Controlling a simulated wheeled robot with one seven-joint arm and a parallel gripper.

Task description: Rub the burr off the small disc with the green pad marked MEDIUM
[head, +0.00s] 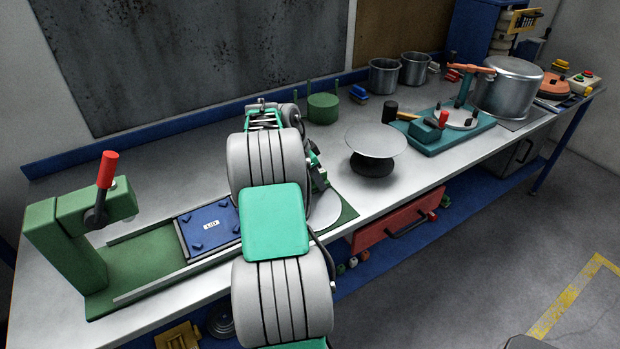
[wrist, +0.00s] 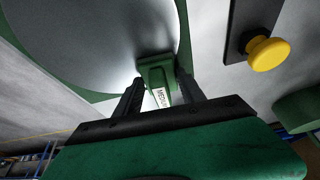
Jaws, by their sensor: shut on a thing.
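In the wrist view my gripper (wrist: 158,84) is shut on the green pad (wrist: 155,75), whose white label reads MEDIUM. The pad is at the edge of a flat grey disc (wrist: 85,40); I cannot tell whether it touches it. The disc lies on a green base and also shows in the head view (head: 326,212), partly hidden behind my arm. No burr can be made out. My fingertips and the pad are hidden in the head view.
A yellow knob (wrist: 268,53) on a dark plate is to the right in the wrist view. On the bench stand a round plate on a dark pedestal (head: 375,142), a green lever press (head: 70,225), a blue plate (head: 210,226), a teal tray (head: 470,138) and a large pot (head: 508,90).

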